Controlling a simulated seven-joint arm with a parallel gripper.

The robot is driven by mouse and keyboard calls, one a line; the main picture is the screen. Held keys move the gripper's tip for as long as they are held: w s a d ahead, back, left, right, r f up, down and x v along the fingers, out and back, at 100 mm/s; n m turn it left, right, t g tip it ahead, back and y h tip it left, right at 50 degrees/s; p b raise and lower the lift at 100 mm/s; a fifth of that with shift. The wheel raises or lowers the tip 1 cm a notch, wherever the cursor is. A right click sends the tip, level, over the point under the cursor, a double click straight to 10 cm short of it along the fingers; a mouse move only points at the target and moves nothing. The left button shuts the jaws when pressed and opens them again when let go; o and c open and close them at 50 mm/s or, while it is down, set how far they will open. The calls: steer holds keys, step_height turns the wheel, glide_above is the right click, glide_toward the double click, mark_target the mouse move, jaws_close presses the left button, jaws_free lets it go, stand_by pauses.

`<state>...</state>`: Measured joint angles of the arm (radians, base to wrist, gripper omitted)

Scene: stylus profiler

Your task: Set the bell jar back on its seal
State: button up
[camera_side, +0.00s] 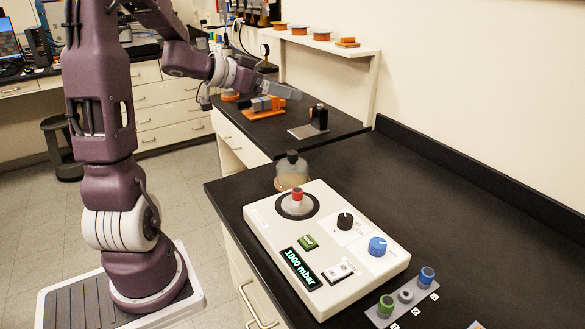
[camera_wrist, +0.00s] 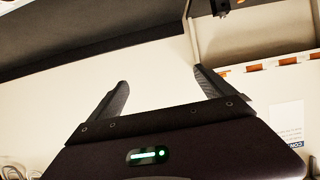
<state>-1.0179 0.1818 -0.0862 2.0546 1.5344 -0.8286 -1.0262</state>
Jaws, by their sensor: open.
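The bell jar (camera_side: 291,172), a clear dome with a dark knob on top, stands upright on the black bench behind the white console, which hides its lower front edge. The seal (camera_side: 283,211) is a dark ring on the console's top, with a small red-topped piece (camera_side: 297,194) standing inside it. My gripper (camera_side: 288,91) is raised behind and above the jar in the side view, apart from everything. In the wrist view my gripper (camera_wrist: 164,82) has its two fingers spread with nothing between them. Neither jar nor console shows in the wrist view.
The white console (camera_side: 358,262) carries a black knob, a blue knob, buttons and a display reading 1000 mbar. An orange fixture (camera_side: 262,114) and dark block (camera_side: 319,118) stand on the far bench. The bench's right side is clear.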

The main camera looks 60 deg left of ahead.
mark_target(281, 168)
step_height(281, 168, down, 22)
steer(key=shift+d+r, duration=0.15)
steer(key=shift+r, duration=0.05)
steer(key=shift+w+f, duration=0.15)
steer(key=shift+f, duration=0.2)
steer(key=x, duration=0.7)
steer(key=shift+a, duration=0.2)
steer(key=c, duration=1.4)
step_height(281, 168, up, 10)
steer(key=o, duration=1)
steer(key=shift+c, duration=0.2)
steer(key=c, duration=1.4)
steer(key=s+d+m+h, duration=0.2)
steer(key=d, duration=0.3)
steer(key=s+d+m+g+h, duration=0.1)
steer(key=s+d+m+h, duration=0.1)
steer(key=d, duration=0.3)
steer(key=s+d+m+h, duration=0.2)
steer(key=s+d, duration=0.1)
steer(key=d, duration=0.2)
steer(key=shift+s+r+g+h, duration=0.3)
steer(key=shift+h, duration=0.1)
